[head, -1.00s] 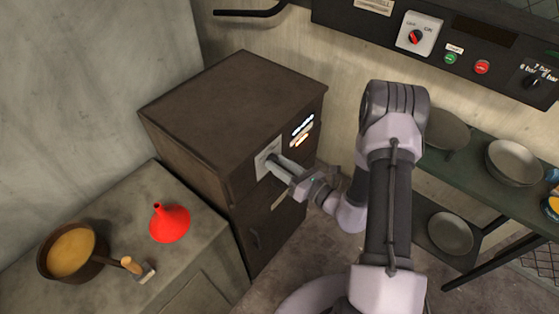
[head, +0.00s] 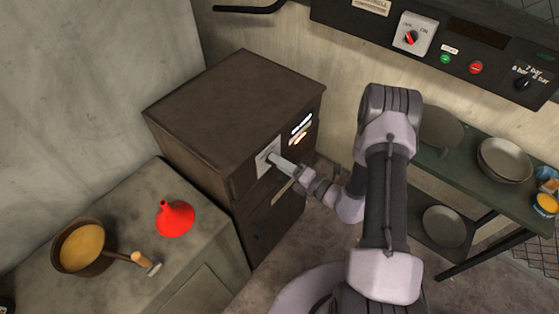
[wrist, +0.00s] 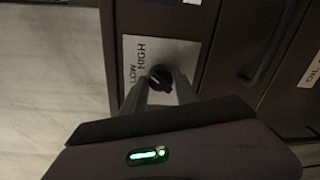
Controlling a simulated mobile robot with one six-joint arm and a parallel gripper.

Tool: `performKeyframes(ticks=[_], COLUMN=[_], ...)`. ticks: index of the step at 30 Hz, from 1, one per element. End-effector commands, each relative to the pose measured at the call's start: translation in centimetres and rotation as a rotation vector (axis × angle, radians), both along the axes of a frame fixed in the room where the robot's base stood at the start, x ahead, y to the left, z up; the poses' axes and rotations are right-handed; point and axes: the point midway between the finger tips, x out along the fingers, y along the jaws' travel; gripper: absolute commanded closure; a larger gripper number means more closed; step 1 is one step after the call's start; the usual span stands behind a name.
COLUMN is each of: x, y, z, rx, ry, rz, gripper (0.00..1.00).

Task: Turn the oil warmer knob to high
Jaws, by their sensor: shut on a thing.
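The oil warmer (head: 232,120) is a dark brown cabinet against the wall in the head view. A light plate (head: 264,158) is on its front. In the wrist view this plate (wrist: 188,56) reads LOW and HIGH beside a round black knob (wrist: 160,76). In the head view the gripper hides the knob.
A counter (head: 130,205) at left bears a pan of yellow oil (head: 82,248), a red funnel (head: 175,217) and a wooden-handled brush (head: 146,263). A green shelf (head: 480,185) with metal bowls (head: 504,160) stands at right. A control panel (head: 445,45) is on the wall above.

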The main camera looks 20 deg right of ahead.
Motion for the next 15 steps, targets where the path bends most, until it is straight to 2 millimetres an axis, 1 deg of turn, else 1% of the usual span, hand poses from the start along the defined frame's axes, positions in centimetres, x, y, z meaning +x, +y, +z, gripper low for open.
performKeyframes(ticks=[6,15], x=[-0.01,-0.01], y=[-0.01,-0.01], z=[0.0,-0.06], rx=[0.077,0.12], ry=[0.056,0.089], rz=[0.001,0.0], gripper=[1.0,1.0])
